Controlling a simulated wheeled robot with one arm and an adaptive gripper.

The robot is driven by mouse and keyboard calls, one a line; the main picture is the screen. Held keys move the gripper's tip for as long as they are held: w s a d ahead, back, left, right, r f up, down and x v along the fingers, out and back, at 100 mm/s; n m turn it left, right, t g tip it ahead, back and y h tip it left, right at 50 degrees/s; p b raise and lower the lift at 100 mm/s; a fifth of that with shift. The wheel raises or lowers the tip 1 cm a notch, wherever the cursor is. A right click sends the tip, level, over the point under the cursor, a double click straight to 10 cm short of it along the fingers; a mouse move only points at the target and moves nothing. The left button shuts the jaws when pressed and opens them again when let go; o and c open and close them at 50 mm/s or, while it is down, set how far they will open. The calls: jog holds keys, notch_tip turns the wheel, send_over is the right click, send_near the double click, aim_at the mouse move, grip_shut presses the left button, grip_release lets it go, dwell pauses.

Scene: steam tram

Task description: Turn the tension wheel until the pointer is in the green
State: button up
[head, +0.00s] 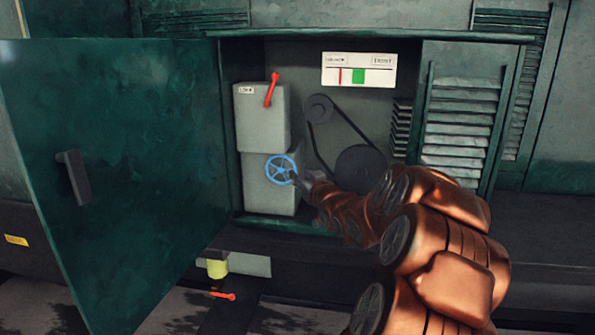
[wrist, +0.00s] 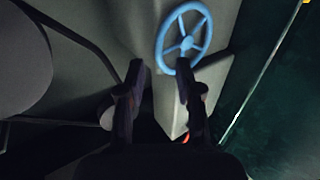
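The tension wheel is a blue spoked handwheel (head: 281,157) on the front of a grey box inside the open cabinet. My gripper (head: 293,176) is at its right side in the head view. In the wrist view the wheel (wrist: 204,22) is at the top, and my gripper (wrist: 160,68) has its two fingers apart. The right fingertip overlaps the wheel's lower rim; I cannot tell whether it touches. The white gauge (head: 385,77) is above, with a green band (head: 358,76). Its red pointer (head: 340,76) stands left of the green.
A red lever (head: 271,90) is on the upper grey box (head: 261,125). Belt pulleys (head: 319,108) are right of the boxes. The dark green door (head: 120,150) stands open at left. A louvred panel (head: 462,110) is at right. A red handle (head: 223,295) is below.

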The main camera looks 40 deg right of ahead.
aim_at(295, 169)
jog(key=shift+x, duration=1.7)
grip_shut()
